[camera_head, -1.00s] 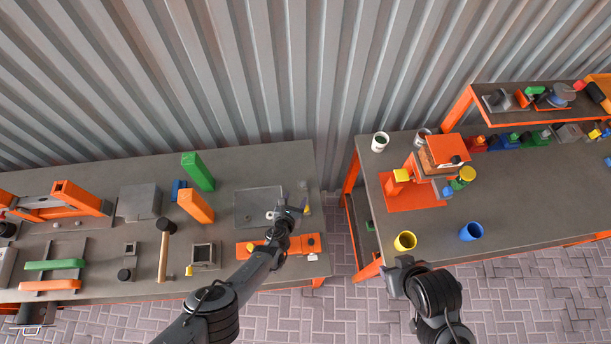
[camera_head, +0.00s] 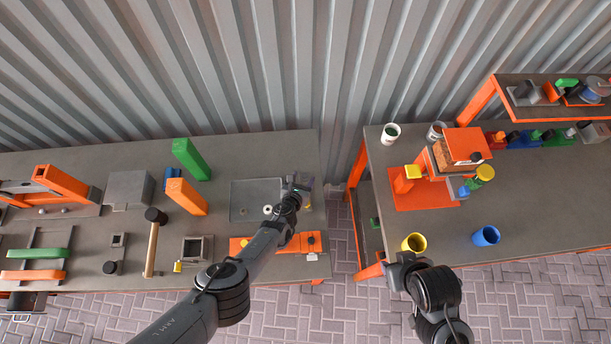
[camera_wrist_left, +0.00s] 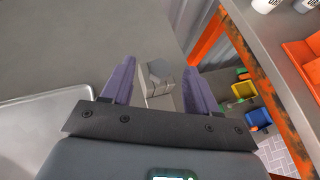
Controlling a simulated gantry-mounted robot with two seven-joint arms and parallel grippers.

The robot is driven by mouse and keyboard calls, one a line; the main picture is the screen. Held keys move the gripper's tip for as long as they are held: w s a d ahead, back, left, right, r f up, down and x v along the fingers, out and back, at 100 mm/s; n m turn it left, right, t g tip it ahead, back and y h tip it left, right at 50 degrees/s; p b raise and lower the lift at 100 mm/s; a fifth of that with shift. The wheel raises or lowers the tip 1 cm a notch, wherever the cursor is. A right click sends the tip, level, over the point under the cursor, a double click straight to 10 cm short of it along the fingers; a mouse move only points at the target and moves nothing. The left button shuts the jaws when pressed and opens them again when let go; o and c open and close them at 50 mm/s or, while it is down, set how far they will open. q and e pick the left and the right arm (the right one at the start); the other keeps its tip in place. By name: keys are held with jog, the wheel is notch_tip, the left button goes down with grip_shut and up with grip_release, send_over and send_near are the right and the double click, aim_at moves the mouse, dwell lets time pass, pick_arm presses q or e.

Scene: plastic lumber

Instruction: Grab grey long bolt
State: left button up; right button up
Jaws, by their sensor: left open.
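My left gripper (camera_head: 299,184) is over the right end of the left workbench, beside a flat grey tray. In the left wrist view its two purple-grey fingers (camera_wrist_left: 158,85) are apart, with nothing held between them. A small grey piece with a hexagon-like head (camera_wrist_left: 159,69), which looks like the grey bolt, shows beyond and between the fingertips. Its lower part merges with a lighter grey block shape, so its full length is unclear. In the head view the gripper largely hides that spot. My right arm shows at the bottom, but I see no right gripper fingers.
The grey tray (camera_head: 242,203) lies left of the gripper, and an orange tool (camera_head: 310,243) lies in front. Green (camera_head: 190,158) and orange (camera_head: 187,197) blocks stand further left. A gap separates this bench from the right table (camera_head: 520,215), which holds yellow (camera_head: 414,243) and blue (camera_head: 486,236) cups.

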pick_arm(q)
jog(key=shift+w+d+f, duration=0.1)
jog(key=shift+w+d, duration=0.1)
jog(key=shift+w, duration=0.15)
jog(key=shift+s+a, duration=0.1)
jog(key=shift+s, duration=0.05)
jog(key=shift+c, duration=0.5)
grip_shut()
